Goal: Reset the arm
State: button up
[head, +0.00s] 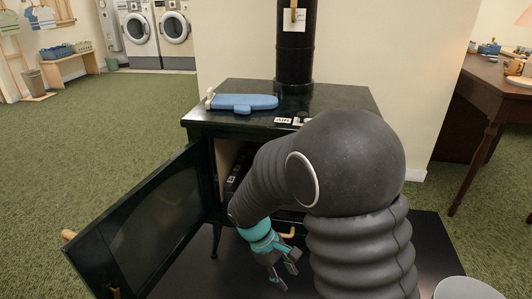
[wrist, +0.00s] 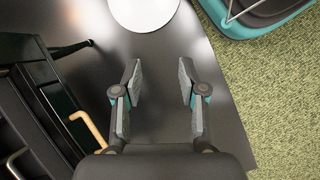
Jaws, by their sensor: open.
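My gripper (head: 283,270) hangs at the end of my arm in front of the dark stove (head: 335,98), below its opening. It points down over a dark floor plate (head: 195,285). In the wrist view my gripper (wrist: 160,92) is open, with nothing between the two fingers. My arm is bent and covers part of the stove's front and opening. The stove door (head: 150,225) stands wide open to the left of my gripper, apart from it.
A blue oven mitt or similar flat item (head: 243,102) lies on the stove top. A white round object (wrist: 143,8) stands on the plate ahead of the fingers. A wooden handle (wrist: 88,128) juts from the stove. A desk (head: 490,95) is at right. Green carpet at left is clear.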

jog(key=s+d+r+m+t+y+p, duration=0.1)
jog(key=s+d+r+m+t, duration=0.1)
jog(key=r, duration=0.6)
jog(key=s+d+r+m+t+y+p, duration=0.1)
jog(key=s+d+r+m+t+y, duration=0.1)
jog(key=s+d+r+m, duration=0.3)
jog(key=s+d+r+m+t+y+p, duration=0.1)
jog(key=s+r, duration=0.5)
jog(key=r, duration=0.6)
jog(key=d+m+t+y, duration=0.1)
jog(key=d+m+t, duration=0.1)
jog(key=d, duration=0.1)
jog(key=shift+t+p, duration=0.3)
jog(key=shift+p, duration=0.05)
jog(key=shift+r, duration=0.1)
